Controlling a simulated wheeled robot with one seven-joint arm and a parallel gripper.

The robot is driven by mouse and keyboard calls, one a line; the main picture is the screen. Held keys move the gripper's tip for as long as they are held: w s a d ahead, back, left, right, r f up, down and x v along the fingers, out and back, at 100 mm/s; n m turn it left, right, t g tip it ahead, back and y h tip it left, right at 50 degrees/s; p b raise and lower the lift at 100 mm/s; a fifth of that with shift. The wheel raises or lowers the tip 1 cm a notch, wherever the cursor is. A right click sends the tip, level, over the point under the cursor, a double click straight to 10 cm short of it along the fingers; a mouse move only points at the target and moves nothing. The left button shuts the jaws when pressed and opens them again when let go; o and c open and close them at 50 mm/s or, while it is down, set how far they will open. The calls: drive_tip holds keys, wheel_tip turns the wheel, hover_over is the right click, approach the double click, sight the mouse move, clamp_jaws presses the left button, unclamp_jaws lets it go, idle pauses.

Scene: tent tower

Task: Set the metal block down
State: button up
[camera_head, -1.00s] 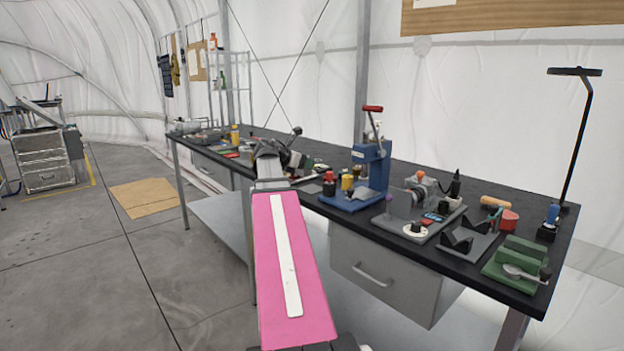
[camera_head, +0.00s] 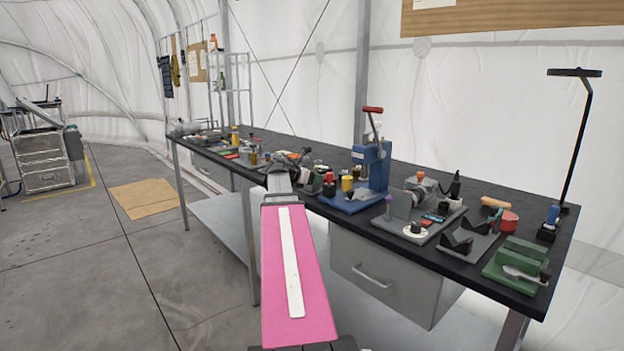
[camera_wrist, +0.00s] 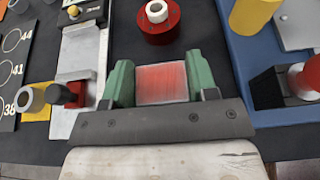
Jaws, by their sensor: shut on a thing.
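The metal block (camera_wrist: 162,84), a grey block with a reddish top face, is between the green fingers of my gripper (camera_wrist: 160,76) in the wrist view. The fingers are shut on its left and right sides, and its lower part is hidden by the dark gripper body. Whether the block touches the bench below cannot be told. In the head view my arm reaches over the black workbench (camera_head: 490,206), left of the blue press (camera_head: 371,171). The block cannot be made out there.
A red round part with a white knob (camera_wrist: 157,18) stands just beyond the block. The blue press base (camera_wrist: 238,50) is to the right. A metal fixture (camera_wrist: 80,95) and a numbered black board (camera_wrist: 10,85) are to the left. Dark bench surface shows between them.

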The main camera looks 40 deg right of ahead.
drive_tip(key=o, duration=1.1)
drive_tip(key=shift+f, duration=0.1)
drive_tip(key=shift+c, duration=0.2)
